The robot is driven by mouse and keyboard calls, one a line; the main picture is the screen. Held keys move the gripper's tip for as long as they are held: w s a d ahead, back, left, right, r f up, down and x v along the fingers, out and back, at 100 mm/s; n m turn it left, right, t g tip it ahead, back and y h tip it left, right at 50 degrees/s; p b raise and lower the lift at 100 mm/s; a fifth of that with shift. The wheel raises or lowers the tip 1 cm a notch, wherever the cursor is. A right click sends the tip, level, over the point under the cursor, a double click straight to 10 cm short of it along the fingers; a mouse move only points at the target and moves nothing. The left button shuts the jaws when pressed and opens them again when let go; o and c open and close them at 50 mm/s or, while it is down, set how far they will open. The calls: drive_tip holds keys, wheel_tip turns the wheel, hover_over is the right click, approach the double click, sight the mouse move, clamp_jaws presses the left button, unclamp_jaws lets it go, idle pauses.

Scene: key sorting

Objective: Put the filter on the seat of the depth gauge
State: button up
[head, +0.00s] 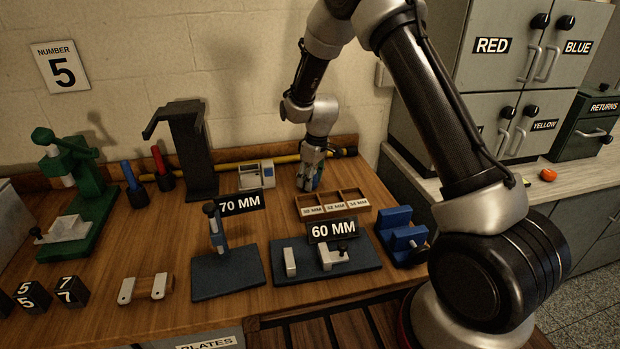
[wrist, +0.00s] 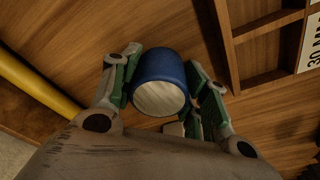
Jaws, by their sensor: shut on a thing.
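The filter (wrist: 160,85), a short blue cylinder with a pale ribbed end, sits between the green-padded fingers of my gripper (wrist: 161,66) in the wrist view. My gripper is shut on it. In the head view my gripper (head: 309,180) points down at the back of the bench, left of and behind the wooden tray, with a bit of blue between its fingers. I cannot tell whether the filter touches the bench. What looks like the depth gauge (head: 228,272), a dark blue base with an upright post, stands front left of my gripper, by the 70 MM sign (head: 240,202). Its seat is not clear.
The compartmented wooden tray (head: 334,214) stands close to my gripper. A yellow pipe (head: 240,164) runs along the back. A grey-white device (head: 257,174), the 60 MM gauge (head: 325,262) and a blue block (head: 402,237) stand nearby.

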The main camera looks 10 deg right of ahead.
sight(316, 173)
drive_tip(key=shift+f, duration=0.1)
drive_tip(key=o, duration=1)
drive_tip(key=s+d+r+m, duration=0.1)
drive_tip(key=s+d+r, duration=0.1)
drive_tip(key=r, duration=0.5)
drive_tip(key=s+d+r, duration=0.2)
drive_tip(key=r, duration=0.5)
drive_tip(key=s+d+r+m, duration=0.1)
drive_tip(key=s+d+r, duration=0.15)
drive_tip(key=r, duration=0.45)
drive_tip(key=s+d+r+m, duration=0.1)
drive_tip(key=s+d+r, duration=0.1)
drive_tip(key=s, duration=0.4)
drive_tip(key=s+d+r+m+t, duration=0.1)
drive_tip(key=s+d+r+m, duration=0.1)
drive_tip(key=s+r, duration=0.3)
drive_tip(key=s+d+r+m+t, duration=0.1)
drive_tip(key=s+d+r, duration=0.2)
drive_tip(key=s, duration=0.6)
drive_tip(key=shift+d+r+h, duration=0.25)
drive_tip(key=shift+d+h, duration=0.05)
drive_tip(key=shift+d, duration=0.2)
drive_tip(key=shift+o, duration=0.5)
drive_tip(key=s+d+m+t, duration=0.1)
drive_tip(key=s+d+m, duration=0.1)
drive_tip(key=s, duration=0.8)
drive_tip(key=shift+s+d+f+m+h, duration=0.15)
drive_tip(key=shift+d+f+m+h, duration=0.2)
drive_tip(key=shift+m, duration=0.25)
